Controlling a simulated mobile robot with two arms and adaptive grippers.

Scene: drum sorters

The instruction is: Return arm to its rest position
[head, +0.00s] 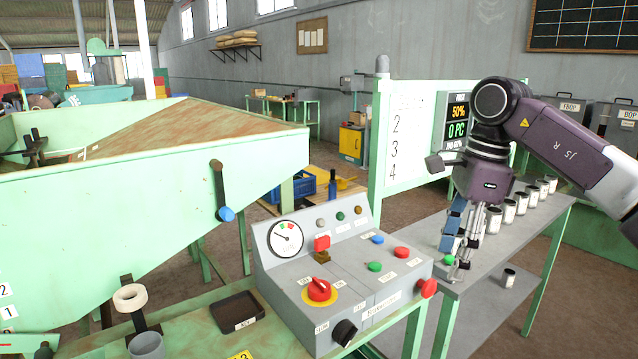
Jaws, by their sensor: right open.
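My right arm (560,140) comes in from the right edge, and its wrist bends downward. My right gripper (456,262) points down with its fingers open, and I see nothing held in it. It shows over the near left end of the grey table (475,290), to the right of the control panel. A green round thing (449,260) shows beside the fingers; I cannot tell if it touches them. My left gripper is not in view.
The control panel (345,275) has a red knob, buttons and a gauge. Several metal cans (508,212) stand in a row on the table; one can (509,277) is on the lower shelf. A large green hopper (120,200) fills the left. A numbered board (405,140) stands behind.

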